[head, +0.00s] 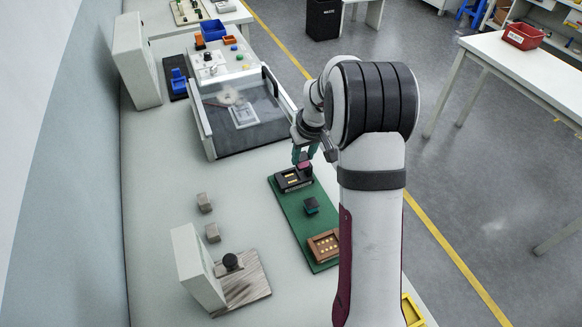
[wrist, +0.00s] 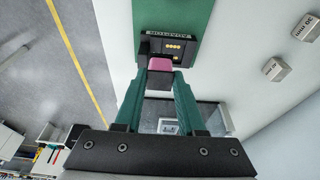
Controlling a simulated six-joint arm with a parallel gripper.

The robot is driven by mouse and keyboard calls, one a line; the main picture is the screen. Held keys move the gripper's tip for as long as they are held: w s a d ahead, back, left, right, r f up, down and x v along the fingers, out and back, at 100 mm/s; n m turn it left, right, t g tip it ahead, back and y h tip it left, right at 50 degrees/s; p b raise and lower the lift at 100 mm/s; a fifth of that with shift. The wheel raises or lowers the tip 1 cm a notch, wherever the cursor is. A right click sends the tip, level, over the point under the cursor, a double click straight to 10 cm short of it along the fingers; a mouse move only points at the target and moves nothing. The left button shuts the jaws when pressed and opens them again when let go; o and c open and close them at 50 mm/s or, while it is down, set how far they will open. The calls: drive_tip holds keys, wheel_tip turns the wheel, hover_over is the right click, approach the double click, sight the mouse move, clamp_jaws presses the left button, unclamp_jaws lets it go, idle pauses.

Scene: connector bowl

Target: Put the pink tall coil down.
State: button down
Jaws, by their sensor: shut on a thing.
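My gripper (head: 303,152) has teal fingers and is shut on the pink tall coil (head: 305,162). In the wrist view the coil (wrist: 158,63) shows a pink face and a dark part between the fingertips (wrist: 160,76). The coil is at the right part of the black adapter (head: 292,180), which has a row of gold contacts. The adapter (wrist: 183,47) also shows just beyond the coil in the wrist view. I cannot tell whether the coil touches it.
The adapter lies on a green mat (head: 290,213). A dark block with a teal top (head: 311,205) and a brown contact block (head: 325,245) are also on the mat. Two grey blocks (head: 204,203) (head: 212,233) stand to the left. A clear-lidded case (head: 210,140) is behind. The table between is bare.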

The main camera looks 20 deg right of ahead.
drive_tip(key=shift+w+a+f, duration=0.9)
drive_tip(key=shift+w+a, duration=0.1)
drive_tip(key=shift+a, duration=0.05)
wheel_tip(320, 180, down, 3)
drive_tip(key=shift+f, duration=0.55)
drive_tip(key=shift+f, duration=0.15)
drive_tip(key=c, duration=0.5)
unclamp_jaws()
